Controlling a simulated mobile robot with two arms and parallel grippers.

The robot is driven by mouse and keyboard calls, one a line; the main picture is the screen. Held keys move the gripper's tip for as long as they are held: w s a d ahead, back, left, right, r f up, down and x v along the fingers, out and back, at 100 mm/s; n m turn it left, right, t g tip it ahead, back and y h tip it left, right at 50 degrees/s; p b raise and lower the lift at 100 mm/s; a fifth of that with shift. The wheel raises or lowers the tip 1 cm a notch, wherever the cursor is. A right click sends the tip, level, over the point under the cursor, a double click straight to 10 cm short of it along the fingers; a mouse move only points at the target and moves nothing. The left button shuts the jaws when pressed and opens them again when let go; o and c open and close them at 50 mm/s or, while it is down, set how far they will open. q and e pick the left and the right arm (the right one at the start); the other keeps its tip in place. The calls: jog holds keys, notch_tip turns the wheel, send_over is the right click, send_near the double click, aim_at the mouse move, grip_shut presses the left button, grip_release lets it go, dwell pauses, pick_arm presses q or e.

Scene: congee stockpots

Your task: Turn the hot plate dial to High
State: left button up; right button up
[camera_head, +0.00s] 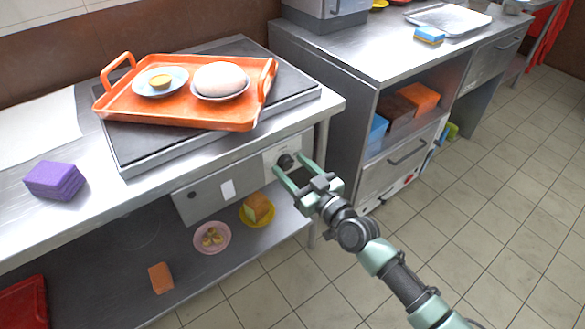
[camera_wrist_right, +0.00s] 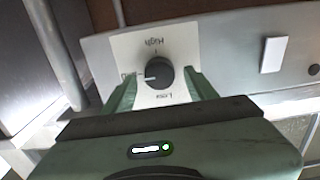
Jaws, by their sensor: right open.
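The hot plate dial (camera_head: 286,161) is a dark round knob on a pale label plate, on the front panel below the hot plate (camera_head: 140,150). In the right wrist view the dial (camera_wrist_right: 160,74) has a white mark pointing left, toward a small, partly covered label. The word High is at the top of the label plate and another word, hard to read, is below the dial. My right gripper (camera_head: 291,170) is open, with one green finger on each side of the dial; I cannot tell whether they touch it. My left gripper is out of view.
An orange tray (camera_head: 185,118) with a bowl and a plate sits on the hot plate. A purple sponge (camera_head: 54,181) lies on the counter at left. A lower shelf (camera_head: 125,275) holds plates and an orange block. A cabinet (camera_head: 345,135) stands at right; the tiled floor is clear.

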jog(key=shift+w+a, duration=0.15)
grip_shut()
